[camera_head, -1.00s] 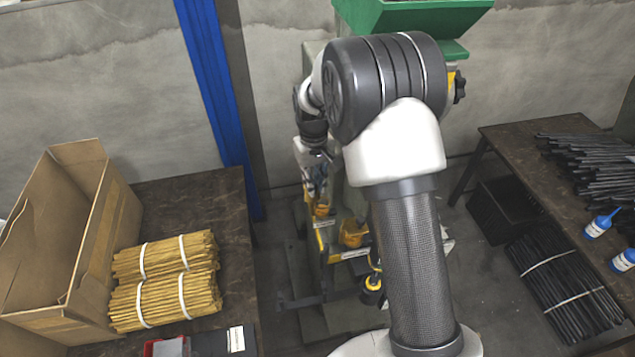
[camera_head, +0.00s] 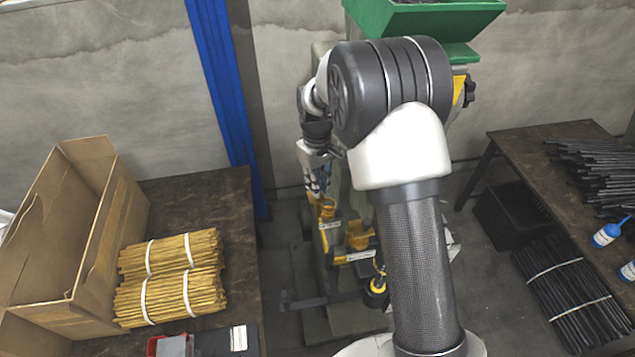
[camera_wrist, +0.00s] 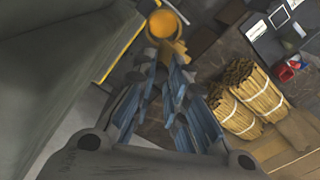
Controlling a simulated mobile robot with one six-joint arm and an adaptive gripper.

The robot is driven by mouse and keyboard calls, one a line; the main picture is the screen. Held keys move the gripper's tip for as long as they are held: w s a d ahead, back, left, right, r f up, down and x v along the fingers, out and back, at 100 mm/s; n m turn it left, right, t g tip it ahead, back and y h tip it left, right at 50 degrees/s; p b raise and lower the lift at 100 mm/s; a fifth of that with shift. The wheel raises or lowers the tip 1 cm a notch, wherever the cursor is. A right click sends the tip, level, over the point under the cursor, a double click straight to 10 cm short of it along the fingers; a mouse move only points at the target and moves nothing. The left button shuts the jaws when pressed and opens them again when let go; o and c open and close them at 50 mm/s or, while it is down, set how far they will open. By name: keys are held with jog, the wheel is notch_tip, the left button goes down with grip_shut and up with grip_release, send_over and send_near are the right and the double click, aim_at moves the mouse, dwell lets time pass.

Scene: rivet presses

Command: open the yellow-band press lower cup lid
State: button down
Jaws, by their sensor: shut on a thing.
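The press (camera_head: 333,250) with yellow bands stands behind my arm, which hides much of it. Its small orange cup (camera_head: 327,208) sits low at the left of the press, just below my gripper (camera_head: 319,190). In the wrist view the round orange cup (camera_wrist: 163,25) is at the top, with a yellow-orange lid piece (camera_wrist: 174,50) extending from it toward my gripper (camera_wrist: 166,62). The blue-grey fingers close on this lid piece; the exact contact is blurred. How far the lid is swung cannot be told.
A second orange cup (camera_head: 359,235) is to the right of the first. A green hopper (camera_head: 425,18) tops the press. The left table (camera_head: 205,195) holds a cardboard box (camera_head: 85,255) and bundled yellow sticks (camera_head: 170,275). The right table (camera_head: 530,150) holds black rods.

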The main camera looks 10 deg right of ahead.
jog(key=c, duration=1.6)
grip_release()
jog(key=shift+o, duration=0.2)
notch_tip(320, 180, up, 12)
